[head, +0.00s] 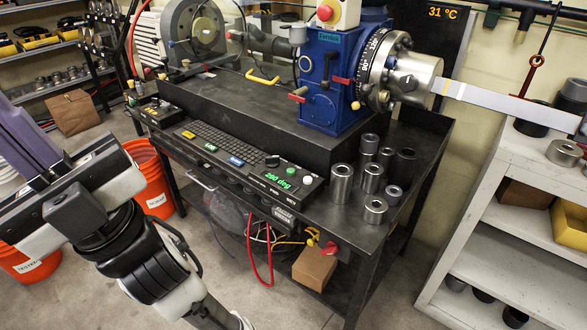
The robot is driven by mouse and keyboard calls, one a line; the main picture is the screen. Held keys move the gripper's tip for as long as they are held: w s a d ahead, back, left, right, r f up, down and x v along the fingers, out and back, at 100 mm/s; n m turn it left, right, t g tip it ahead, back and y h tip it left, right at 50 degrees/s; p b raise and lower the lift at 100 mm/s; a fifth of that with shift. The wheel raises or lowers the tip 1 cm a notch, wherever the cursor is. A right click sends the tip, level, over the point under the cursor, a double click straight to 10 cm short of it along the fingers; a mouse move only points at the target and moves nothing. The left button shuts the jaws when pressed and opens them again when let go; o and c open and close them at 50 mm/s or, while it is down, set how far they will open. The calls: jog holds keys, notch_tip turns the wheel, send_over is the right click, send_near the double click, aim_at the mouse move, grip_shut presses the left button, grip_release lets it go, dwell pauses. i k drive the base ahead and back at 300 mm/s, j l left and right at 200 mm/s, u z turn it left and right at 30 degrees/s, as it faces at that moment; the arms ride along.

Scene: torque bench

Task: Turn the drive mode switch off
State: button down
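A black control panel (262,176) runs along the front edge of the bench. Small yellow, green and blue labelled keys sit along the panel's front. My arm (150,262) is at the lower left, in front of the bench and apart from the panel. It runs off the bottom edge, and my gripper's fingers are not visible.
The dark bench (340,218) carries a blue torque machine (335,75) and several metal sockets (342,184) at the right. Cables (262,240) and a cardboard box (315,266) are below. Orange buckets (150,180) stand left; a pale shelf unit (490,210) stands right. Floor between is clear.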

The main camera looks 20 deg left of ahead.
aim_at(271, 161)
jog(key=i+l+u, duration=0.6)
jog(key=l, duration=0.25)
jog(key=i, duration=0.1)
